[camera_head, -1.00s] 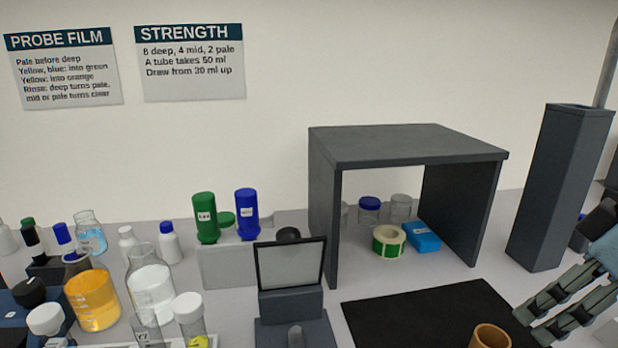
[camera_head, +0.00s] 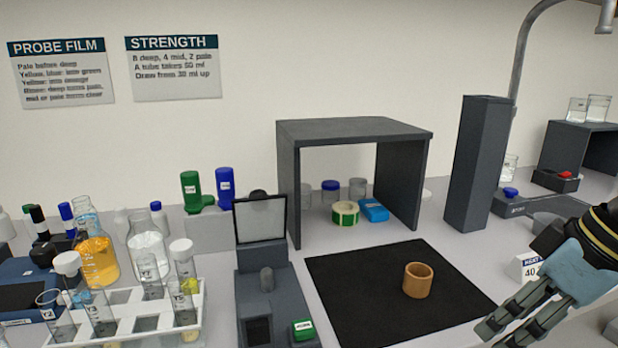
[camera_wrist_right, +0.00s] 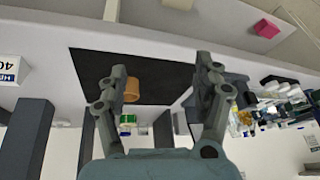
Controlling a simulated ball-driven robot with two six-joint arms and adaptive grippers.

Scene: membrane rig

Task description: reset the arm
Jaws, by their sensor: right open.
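My right gripper (camera_head: 512,322) comes in from the right of the head view, above the bench to the right of the black mat (camera_head: 350,300). It is open and nothing shows between its fingers. In the right wrist view its two fingers (camera_wrist_right: 162,95) are spread apart. A wooden cup (camera_head: 418,281) stands on the mat, left of the gripper and apart from it. The cup also shows in the wrist view (camera_wrist_right: 131,90), partly behind a finger. My left gripper is not in view.
A white tube rack (camera_head: 130,318) and flasks crowd the left. A white heat sign (camera_head: 530,268) is near my right gripper.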

